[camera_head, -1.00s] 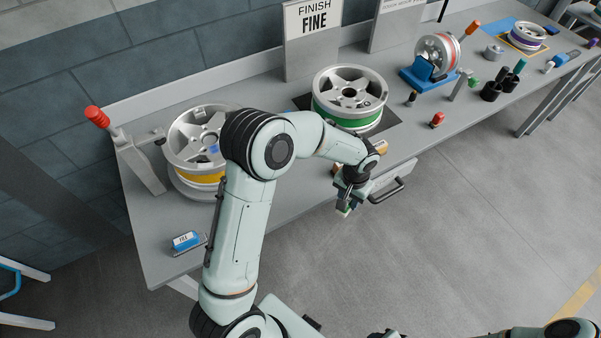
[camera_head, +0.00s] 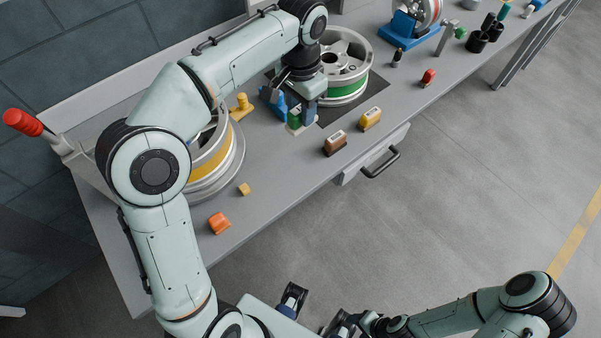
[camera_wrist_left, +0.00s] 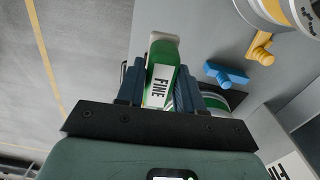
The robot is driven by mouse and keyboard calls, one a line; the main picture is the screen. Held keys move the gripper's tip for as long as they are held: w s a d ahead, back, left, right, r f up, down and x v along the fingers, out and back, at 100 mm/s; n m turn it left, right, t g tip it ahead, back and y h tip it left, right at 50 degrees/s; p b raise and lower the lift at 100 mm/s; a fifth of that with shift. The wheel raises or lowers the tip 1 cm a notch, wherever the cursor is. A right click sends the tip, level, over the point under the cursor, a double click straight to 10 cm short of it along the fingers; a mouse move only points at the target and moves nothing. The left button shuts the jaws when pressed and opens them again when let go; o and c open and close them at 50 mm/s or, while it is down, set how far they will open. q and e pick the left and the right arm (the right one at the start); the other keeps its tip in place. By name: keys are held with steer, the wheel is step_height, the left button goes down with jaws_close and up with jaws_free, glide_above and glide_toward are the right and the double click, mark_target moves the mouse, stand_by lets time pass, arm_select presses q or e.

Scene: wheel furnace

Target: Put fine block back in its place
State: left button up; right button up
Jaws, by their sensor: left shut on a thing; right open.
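The fine block (camera_head: 294,118) is green with a white pad. In the left wrist view the block (camera_wrist_left: 161,75) shows the label FINE. My left gripper (camera_head: 301,112) is shut on it, with the dark blue fingers (camera_wrist_left: 160,88) on both sides. It is over the bench, just left of the green-banded wheel (camera_head: 345,85). I cannot tell whether the block touches the bench. A brown block (camera_head: 335,145) and a yellow block (camera_head: 370,119) sit near the front edge. My right gripper (camera_head: 318,311) is open and low at the bottom, off the bench.
A blue piece (camera_wrist_left: 226,74) and a yellow piece (camera_wrist_left: 261,48) stand close to the held block. The yellow-banded wheel (camera_head: 212,160) is partly behind my left arm. An orange block (camera_head: 219,222) is near the front edge. A drawer handle (camera_head: 380,163) sticks out below.

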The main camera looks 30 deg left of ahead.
mark_target(298, 127)
arm_select(q)
steer(key=shift+r, duration=0.1)
step_height(298, 127, down, 20)
steer(key=b, duration=0.3)
steer(key=shift+r, duration=0.15)
stand_by(0.4)
steer(key=shift+f, duration=0.2)
steer(key=o, duration=0.9)
steer(key=shift+o, duration=0.2)
steer(key=shift+b, duration=0.4)
steer(key=r, duration=0.4)
steer(key=r+p, duration=0.1)
steer(key=r, duration=0.4)
steer(key=r+p, duration=0.1)
steer(key=r, duration=0.3)
steer(key=shift+a+r, duration=0.25)
steer(key=shift+a, duration=0.1)
